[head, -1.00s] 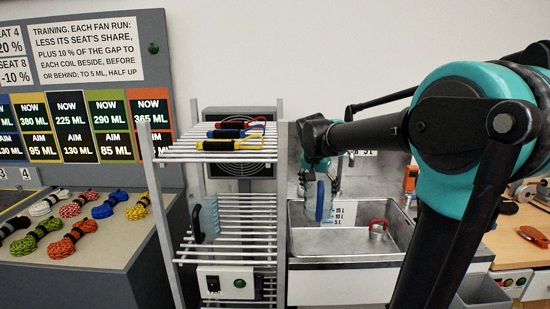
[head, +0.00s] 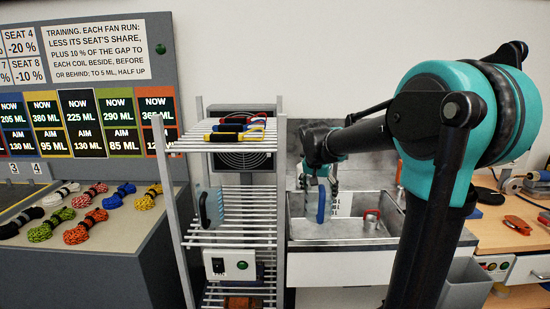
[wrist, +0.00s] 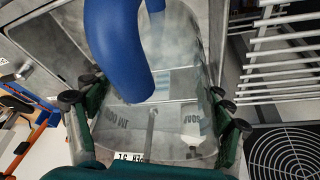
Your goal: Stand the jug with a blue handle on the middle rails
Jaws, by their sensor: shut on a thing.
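My gripper (head: 318,172) is shut on a clear jug with a blue handle (head: 321,204) and holds it upright over the sink. In the wrist view the gripper's dark green fingers (wrist: 155,115) press both sides of the clear jug body, and the thick blue handle (wrist: 115,45) is nearest the camera. The middle rails (head: 240,235) are to the left of the jug, across a gap. Another clear jug (head: 208,207), with a dark bluish handle, stands at the left end of these rails. The right part of the middle rails looks bare.
The top rails (head: 205,146) above carry several coloured handles. The rack's right upright (head: 281,190) stands between the rails and the sink (head: 350,230). A switch box (head: 228,265) sits below the middle rails.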

